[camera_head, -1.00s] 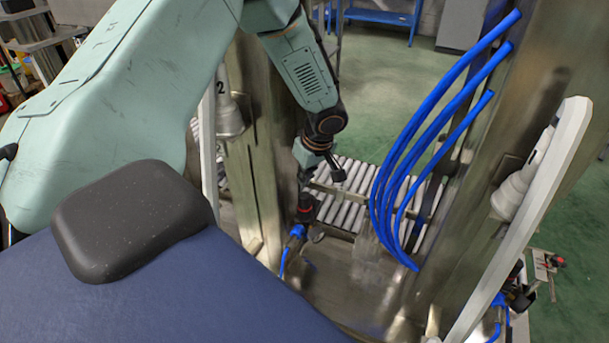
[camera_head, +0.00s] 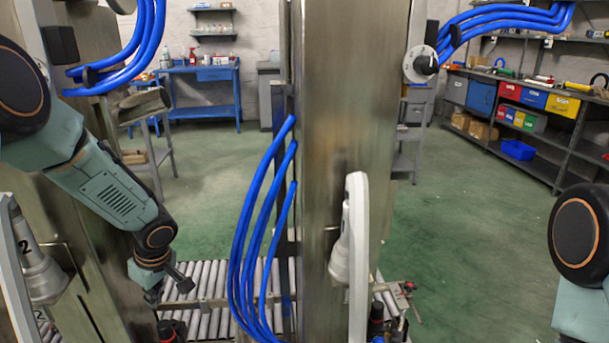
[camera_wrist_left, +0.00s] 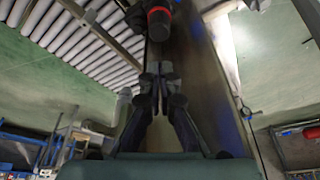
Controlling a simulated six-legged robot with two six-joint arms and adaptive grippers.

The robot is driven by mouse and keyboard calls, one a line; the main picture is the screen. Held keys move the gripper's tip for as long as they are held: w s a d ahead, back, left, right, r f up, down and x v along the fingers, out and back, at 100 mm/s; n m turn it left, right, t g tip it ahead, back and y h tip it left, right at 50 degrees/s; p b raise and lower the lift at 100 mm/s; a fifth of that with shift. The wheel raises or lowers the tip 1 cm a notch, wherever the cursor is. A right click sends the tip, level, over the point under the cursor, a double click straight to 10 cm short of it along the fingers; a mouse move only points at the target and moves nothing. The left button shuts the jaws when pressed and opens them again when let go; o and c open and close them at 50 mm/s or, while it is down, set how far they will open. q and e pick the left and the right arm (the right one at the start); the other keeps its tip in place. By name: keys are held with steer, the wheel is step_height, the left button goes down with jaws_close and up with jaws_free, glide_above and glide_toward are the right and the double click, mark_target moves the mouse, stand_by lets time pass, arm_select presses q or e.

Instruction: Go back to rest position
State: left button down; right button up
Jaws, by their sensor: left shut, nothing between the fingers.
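My left gripper (camera_head: 148,281) hangs down at the end of my pale green left arm, beside the metal post at the left and in front of the roller conveyor. In the left wrist view the gripper (camera_wrist_left: 160,76) has its two dark fingers together, with nothing seen between them. A black and red knob-like part (camera_wrist_left: 159,22) shows just beyond the fingertips; I cannot tell whether they touch it. Part of my right arm shows at the right edge of the head view, but its gripper is out of view.
A roller conveyor (camera_head: 208,296) runs low behind the posts. A broad metal post (camera_head: 345,120) with blue hoses (camera_head: 246,240) and a white cone-shaped part (camera_head: 341,255) stands in the middle. A blue workbench (camera_head: 203,88) and shelves stand at the back. Green floor is open at the right.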

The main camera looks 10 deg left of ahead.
arm_select(q)
steer(key=shift+w+d+m, duration=0.15)
steer(key=shift+w+m, duration=0.1)
steer(key=shift+m, duration=0.25)
steer(key=s+d+f+m+t+h, duration=0.1)
steer(key=s+d+f+m+h, duration=0.15)
steer(key=d+m, duration=0.4)
steer(key=s+d+f+m+t+h, duration=0.2)
steer(key=d+f+m+h, duration=0.15)
steer(key=d, duration=0.55)
steer(key=s+d+f+m+g+y, duration=0.1)
steer(key=s+f+m+g, duration=0.1)
steer(key=s, duration=1.1)
steer(key=s+d+f+m+g+y, duration=0.1)
steer(key=s+f, duration=0.4)
steer(key=s, duration=0.9)
steer(key=shift+d+f+m+g+y, duration=0.15)
steer(key=shift+d+m+g+y, duration=0.15)
steer(key=shift+d+m+g, duration=0.15)
